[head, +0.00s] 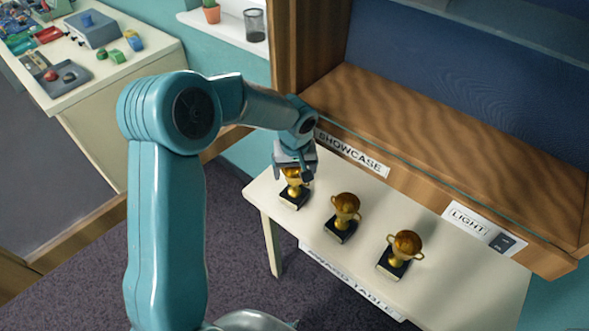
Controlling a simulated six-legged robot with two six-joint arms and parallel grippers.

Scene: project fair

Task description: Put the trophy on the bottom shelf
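Three gold trophies with black bases stand upright in a row on the white award table (455,285). My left gripper (294,173) is over the left trophy (294,194), its fingers at the trophy's cup, which they partly hide. I cannot tell whether the fingers press on it. The middle trophy (345,211) and the right trophy (403,246) stand free. The wooden bottom shelf (440,140) of the showcase lies behind the table, bare where it shows. My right gripper is not in view.
A glass edge (400,165) runs along the shelf's front, above the "SHOWCASE" label (352,153) and the "LIGHT" label with a switch (503,242). A window sill (230,25) holds a potted plant and a dark cup. A cluttered table (70,90) stands at upper left.

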